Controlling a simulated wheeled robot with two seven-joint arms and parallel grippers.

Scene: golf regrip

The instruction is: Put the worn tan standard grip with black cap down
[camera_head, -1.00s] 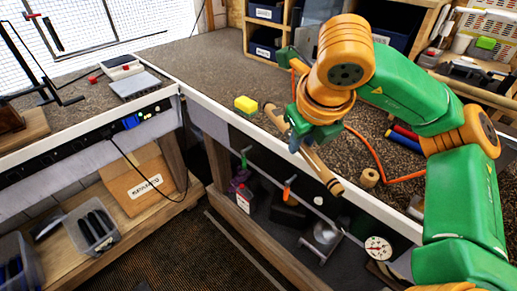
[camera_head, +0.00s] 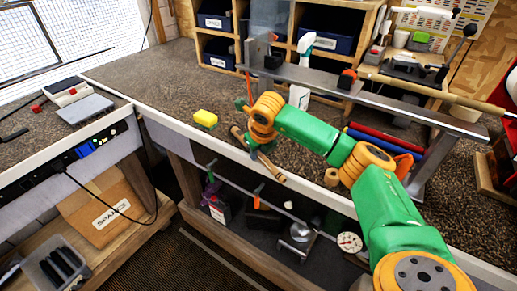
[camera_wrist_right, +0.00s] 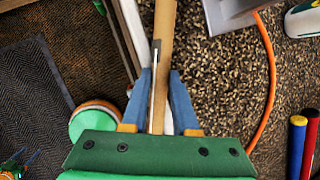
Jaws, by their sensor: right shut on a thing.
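The worn tan grip (camera_head: 271,169) is a long tan rod, held by my right gripper (camera_head: 254,152) near the front edge of the bench. It slants from upper left to lower right, and its lower right end reaches over the white bench edge. In the right wrist view the tan grip (camera_wrist_right: 165,35) runs up between the blue fingers of my right gripper (camera_wrist_right: 161,95), which are shut on it. I cannot make out the black cap. Whether the grip touches the bench is unclear. My left gripper is not in view.
A spray bottle (camera_head: 302,75) stands behind my arm. A metal rail with a long shaft (camera_head: 425,94) spans the right. Red and blue rods (camera_head: 385,140) lie beneath it.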

